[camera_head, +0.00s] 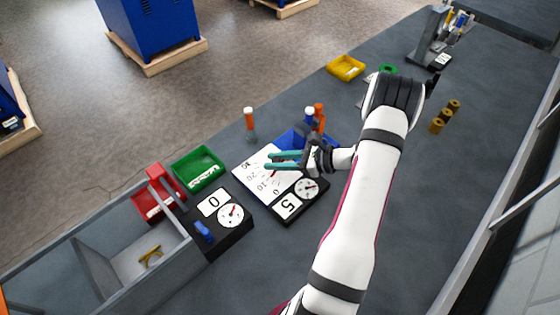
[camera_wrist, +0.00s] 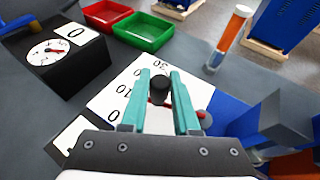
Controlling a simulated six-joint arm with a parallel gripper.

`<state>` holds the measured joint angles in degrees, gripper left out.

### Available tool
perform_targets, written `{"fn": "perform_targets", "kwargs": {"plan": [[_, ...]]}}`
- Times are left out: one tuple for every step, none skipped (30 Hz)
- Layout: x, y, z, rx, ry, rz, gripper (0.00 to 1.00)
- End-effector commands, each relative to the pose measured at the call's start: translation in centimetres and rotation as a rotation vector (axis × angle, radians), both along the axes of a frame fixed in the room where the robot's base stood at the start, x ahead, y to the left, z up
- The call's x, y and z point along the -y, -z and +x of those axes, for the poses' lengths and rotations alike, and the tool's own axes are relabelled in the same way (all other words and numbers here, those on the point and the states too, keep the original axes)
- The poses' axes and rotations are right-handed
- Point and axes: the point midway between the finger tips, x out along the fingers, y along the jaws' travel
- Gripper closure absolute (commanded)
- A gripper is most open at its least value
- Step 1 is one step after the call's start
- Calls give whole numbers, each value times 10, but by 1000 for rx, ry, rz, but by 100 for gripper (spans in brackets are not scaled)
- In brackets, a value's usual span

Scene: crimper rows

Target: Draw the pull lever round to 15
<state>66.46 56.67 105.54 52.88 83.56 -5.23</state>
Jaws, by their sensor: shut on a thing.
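The pull lever shows in the wrist view as a black round knob (camera_wrist: 160,86) with a bit of red below it. My gripper (camera_wrist: 160,90) has its two teal fingers closed on either side of that knob. In the head view my gripper (camera_head: 270,160) is over the white scale plate (camera_head: 256,158), and the knob cannot be made out there. The plate is marked 0, 10, 20 and 30; it also shows in the wrist view (camera_wrist: 115,88). The number card (camera_head: 288,206) at the plate's near end reads 5, next to a round dial (camera_head: 307,188).
A black box (camera_head: 222,240) with a card reading 0, a dial and a blue lever stands at the left. A green tray (camera_head: 199,168) and a red tray lie behind it.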

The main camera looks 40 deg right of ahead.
Motion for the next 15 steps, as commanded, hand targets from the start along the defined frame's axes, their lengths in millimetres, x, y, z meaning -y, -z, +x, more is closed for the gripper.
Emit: {"fn": "perform_targets", "kwargs": {"plan": [[-2,-1,2,0,29,1,100],[-2,0,4,0,47,2,100],[-3,0,5,0,74,4,100],[-3,0,7,0,91,3,100],[-3,0,8,0,108,2,100],[-3,-1,9,0,130,1,100],[-3,0,10,0,146,2,100],[-3,0,11,0,160,1,100],[-3,0,12,1,177,1,100],[-3,0,13,0,189,1,100],[-4,0,14,0,199,1,100],[-3,0,15,0,212,1,100],[-3,0,15,0,220,1,100],[-3,0,16,1,229,1,100],[-3,0,16,0,236,1,100]]}}
